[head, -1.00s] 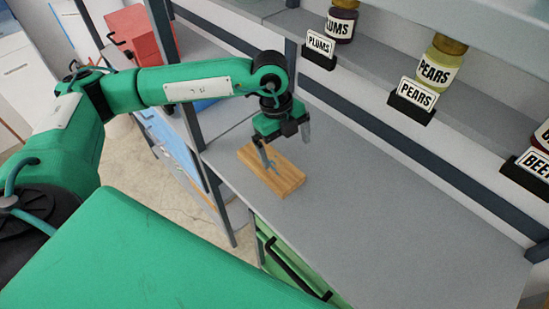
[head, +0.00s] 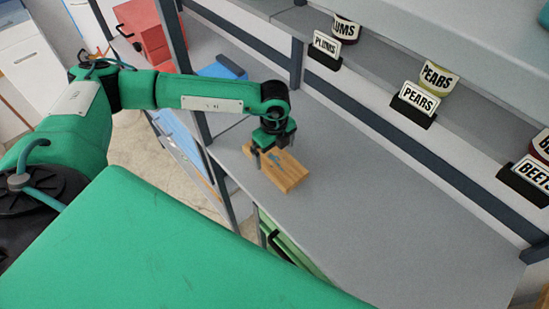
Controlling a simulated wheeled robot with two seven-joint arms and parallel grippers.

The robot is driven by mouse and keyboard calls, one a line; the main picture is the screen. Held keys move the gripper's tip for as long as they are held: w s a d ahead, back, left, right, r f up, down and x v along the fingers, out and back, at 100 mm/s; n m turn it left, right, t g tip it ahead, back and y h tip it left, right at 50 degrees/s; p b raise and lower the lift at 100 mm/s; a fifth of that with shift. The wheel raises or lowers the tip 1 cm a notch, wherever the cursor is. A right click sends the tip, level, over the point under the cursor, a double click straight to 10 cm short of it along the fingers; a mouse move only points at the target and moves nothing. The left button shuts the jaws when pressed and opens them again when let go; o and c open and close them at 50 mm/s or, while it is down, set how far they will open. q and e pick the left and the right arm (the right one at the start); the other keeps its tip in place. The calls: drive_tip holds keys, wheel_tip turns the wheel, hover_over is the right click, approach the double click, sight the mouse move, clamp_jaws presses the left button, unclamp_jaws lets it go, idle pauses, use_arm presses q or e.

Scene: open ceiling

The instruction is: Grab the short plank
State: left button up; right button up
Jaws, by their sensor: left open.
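The short plank (head: 290,172) is a light brown wooden block lying on the grey counter (head: 365,215), near its left end. My left gripper (head: 268,160) points down over the plank's far left part. It is open, with one finger showing at the plank's left side and another part near its top. I cannot tell whether the fingers touch the wood. The gripper hides part of the plank. My right gripper is not in view.
A shelf above the counter holds jars and label stands for plums (head: 325,48), pears (head: 414,104) and beets (head: 527,180). A dark upright post (head: 188,75) stands left of the plank. The counter to the right is clear.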

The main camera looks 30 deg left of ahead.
sight(275, 158)
use_arm(q)
wheel_tip(275, 158, down, 3)
drive_tip(key=shift+f+p, duration=0.1)
drive_tip(key=shift+p, duration=0.5)
drive_tip(key=shift+f, duration=0.25)
drive_tip(key=c, duration=1.1)
drive_tip(key=shift+w+r, duration=0.1)
drive_tip(key=shift+r, duration=0.05)
